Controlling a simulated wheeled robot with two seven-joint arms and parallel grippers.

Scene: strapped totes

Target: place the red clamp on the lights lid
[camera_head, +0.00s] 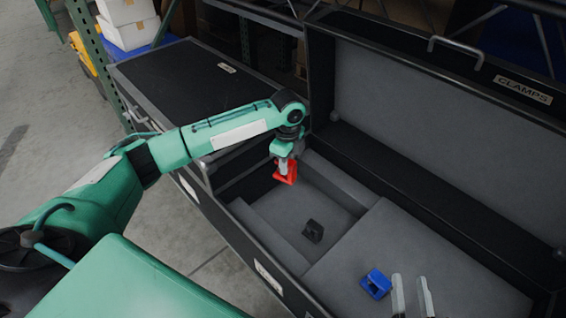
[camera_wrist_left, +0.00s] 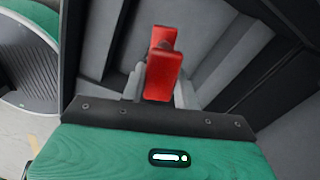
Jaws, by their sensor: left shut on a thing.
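The red clamp (camera_head: 286,174) is held in my left gripper (camera_head: 283,164), above the left part of the open case marked CLAMPS (camera_head: 523,89). In the left wrist view the red clamp (camera_wrist_left: 163,72) stands between the fingers of the left gripper (camera_wrist_left: 163,95), which is shut on it. A closed black case with a flat lid (camera_head: 185,95) stands to the left of the open one. Its small label (camera_head: 227,67) is too small to read, so I cannot confirm it says lights. My right gripper (camera_head: 412,296) shows only its two fingertips, spread apart and empty, at the bottom edge.
In the open case's grey foam interior lie a black clamp (camera_head: 312,231), in the recess, and a blue clamp (camera_head: 376,283), on the raised foam near my right gripper. The open case's raised lid (camera_head: 440,110) stands behind. The closed lid's top is clear.

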